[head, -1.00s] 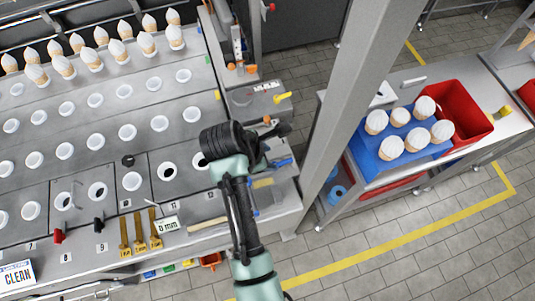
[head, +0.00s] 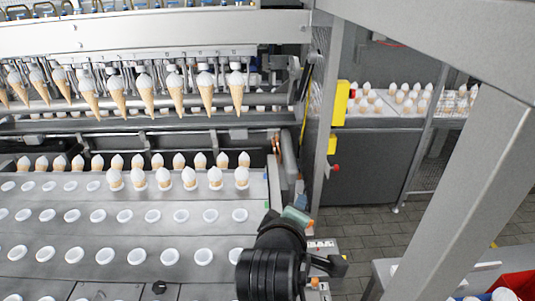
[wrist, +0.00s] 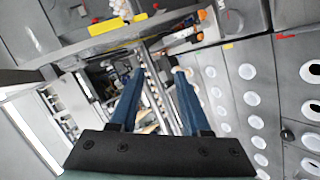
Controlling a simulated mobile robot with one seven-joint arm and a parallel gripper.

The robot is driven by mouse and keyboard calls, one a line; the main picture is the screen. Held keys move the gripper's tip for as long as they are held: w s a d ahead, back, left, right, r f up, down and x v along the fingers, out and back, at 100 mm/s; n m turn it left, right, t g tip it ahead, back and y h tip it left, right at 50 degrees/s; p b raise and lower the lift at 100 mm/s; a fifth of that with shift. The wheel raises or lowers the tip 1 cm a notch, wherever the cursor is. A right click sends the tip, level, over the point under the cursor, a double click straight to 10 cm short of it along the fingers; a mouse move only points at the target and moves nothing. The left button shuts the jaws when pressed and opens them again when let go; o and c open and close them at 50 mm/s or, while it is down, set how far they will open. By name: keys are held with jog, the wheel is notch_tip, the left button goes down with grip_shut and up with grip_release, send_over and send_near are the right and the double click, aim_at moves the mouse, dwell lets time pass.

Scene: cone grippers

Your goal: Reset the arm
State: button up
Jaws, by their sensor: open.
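My gripper (wrist: 158,73) shows in the wrist view as two dark blue fingers spread apart with nothing held between them. They point toward the machine's metal frame, with the row of white-rimmed holes to their right. In the head view my arm's black and teal end reaches up from the bottom, right of the middle. It is over the right edge of the grey tray plate (head: 130,238); its fingers cannot be made out there.
Ice cream cones (head: 190,179) stand in the plate's back rows, and more cones (head: 205,92) hang under the machine's head. A grey post (head: 465,190) rises on the right, beside a red bin (head: 520,284). Tiled floor (head: 372,228) is open between them.

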notch_tip(320, 180, up, 13)
jog(key=a+m+t+b, duration=0.2)
jog(key=m+t, duration=0.2)
jog(key=t, duration=0.1)
jog(key=s+a+r+m+t+y+b, duration=0.1)
jog(key=s+r+m+t, duration=0.2)
jog(key=s+r+t, duration=0.2)
jog(key=s+a+r+m+t+y+b, duration=0.2)
jog(key=s+r+m+t, duration=0.2)
jog(key=s+r, duration=0.7)
notch_tip(320, 180, up, 7)
jog(key=shift+s+f+t, duration=0.1)
jog(key=shift+s+t, duration=0.2)
jog(key=shift+t, duration=0.4)
jog(key=shift+a, duration=0.1)
